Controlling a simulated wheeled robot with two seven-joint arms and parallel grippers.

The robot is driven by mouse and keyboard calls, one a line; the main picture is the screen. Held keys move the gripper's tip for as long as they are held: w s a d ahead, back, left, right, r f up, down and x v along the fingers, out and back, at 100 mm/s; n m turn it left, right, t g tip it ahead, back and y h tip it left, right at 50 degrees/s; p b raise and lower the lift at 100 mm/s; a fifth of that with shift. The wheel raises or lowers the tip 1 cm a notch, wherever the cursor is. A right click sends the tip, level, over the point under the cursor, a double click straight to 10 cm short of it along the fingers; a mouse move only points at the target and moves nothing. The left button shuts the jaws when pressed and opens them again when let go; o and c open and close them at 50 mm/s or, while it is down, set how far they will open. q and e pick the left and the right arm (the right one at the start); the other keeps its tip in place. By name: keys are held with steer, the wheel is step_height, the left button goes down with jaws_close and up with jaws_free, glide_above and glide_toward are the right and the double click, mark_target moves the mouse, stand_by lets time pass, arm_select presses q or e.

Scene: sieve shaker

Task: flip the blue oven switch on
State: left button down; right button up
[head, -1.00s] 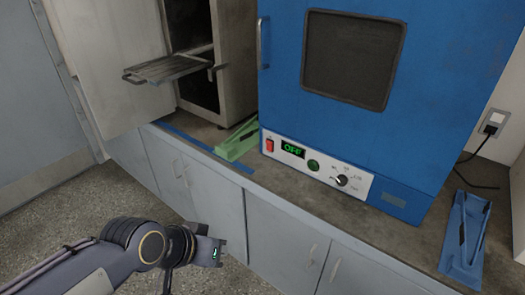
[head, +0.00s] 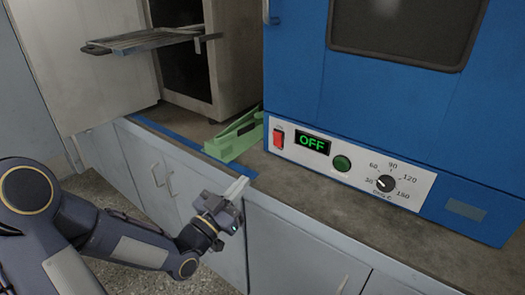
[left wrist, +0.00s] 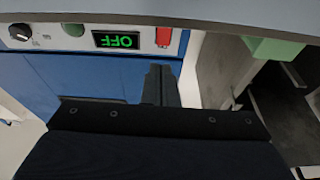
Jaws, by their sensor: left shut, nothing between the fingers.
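The blue oven (head: 300,80) stands on the counter, with a white control panel along its lower front. The red rocker switch (head: 278,139) is at the panel's left end, beside a display (head: 312,144) reading green OFF. The switch also shows in the left wrist view (left wrist: 164,37), upside down near the top. My left gripper (head: 237,187) is shut and empty at the counter's front edge, below and left of the switch and apart from it. Its fingers show in the left wrist view (left wrist: 161,86). My right gripper is not in view.
A green holder (head: 233,138) lies on the counter left of the oven. A green button (head: 342,163) and a dial (head: 385,183) sit right of the display. An open cabinet with a protruding rack (head: 150,40) stands at left. Counter before the panel is clear.

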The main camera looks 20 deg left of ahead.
mark_target(277, 136)
arm_select(q)
steer(key=shift+a+t, duration=0.35)
steer(key=shift+t, duration=0.05)
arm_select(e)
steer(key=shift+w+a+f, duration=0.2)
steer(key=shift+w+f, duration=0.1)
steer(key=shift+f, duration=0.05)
arm_select(q)
steer(key=shift+w, duration=0.1)
steer(key=x, duration=1.4)
steer(key=shift+d+r, duration=0.1)
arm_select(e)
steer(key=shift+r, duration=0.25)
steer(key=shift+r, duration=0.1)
